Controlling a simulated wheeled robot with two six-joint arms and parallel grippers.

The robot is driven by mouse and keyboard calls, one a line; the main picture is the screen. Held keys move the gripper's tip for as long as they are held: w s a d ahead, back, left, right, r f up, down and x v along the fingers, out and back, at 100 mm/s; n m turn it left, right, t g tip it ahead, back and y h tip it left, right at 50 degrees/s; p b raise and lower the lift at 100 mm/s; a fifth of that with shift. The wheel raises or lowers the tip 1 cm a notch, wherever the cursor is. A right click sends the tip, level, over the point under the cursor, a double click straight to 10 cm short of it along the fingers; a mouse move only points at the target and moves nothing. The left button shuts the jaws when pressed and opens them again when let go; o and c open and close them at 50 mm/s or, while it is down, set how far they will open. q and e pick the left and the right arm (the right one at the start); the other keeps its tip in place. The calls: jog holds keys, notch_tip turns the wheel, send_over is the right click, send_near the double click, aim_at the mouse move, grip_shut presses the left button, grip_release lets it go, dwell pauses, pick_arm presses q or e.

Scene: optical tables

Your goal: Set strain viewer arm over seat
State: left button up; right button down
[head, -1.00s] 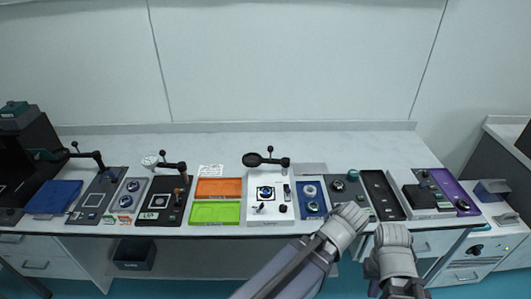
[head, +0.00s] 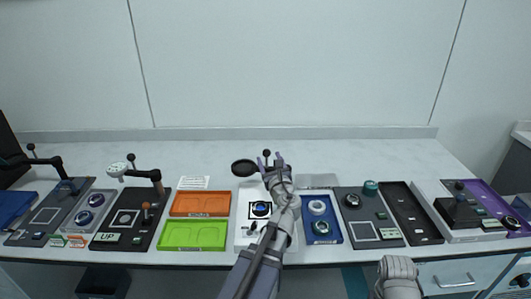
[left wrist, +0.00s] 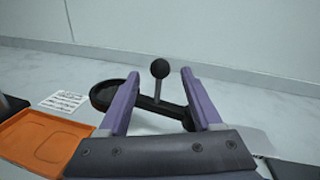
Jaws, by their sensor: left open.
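The strain viewer is a white board (head: 242,238) with a black swing arm. The arm's round dark disc (head: 243,167) points left, behind the square seat (head: 260,210) that has a blue round piece in it. A black ball knob (head: 266,153) stands upright on the arm. My left gripper (head: 272,159) is open at the arm. In the left wrist view, the knob (left wrist: 160,68) shows between the open fingers (left wrist: 161,78), with the disc (left wrist: 105,94) to the left. I cannot tell whether the fingers touch the knob.
An orange tray (head: 200,204) and a green tray (head: 192,236) lie left of the board. A blue panel (head: 332,236) with rings lies to the right. Another black panel (head: 105,240) with a swing arm stands farther left. The bench behind is clear.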

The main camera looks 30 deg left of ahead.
pick_arm(q)
jog(key=x, duration=0.7)
jog(key=shift+w+a, duration=0.2)
jog(key=shift+w, duration=0.1)
grip_shut()
dwell(0.4)
dwell(0.9)
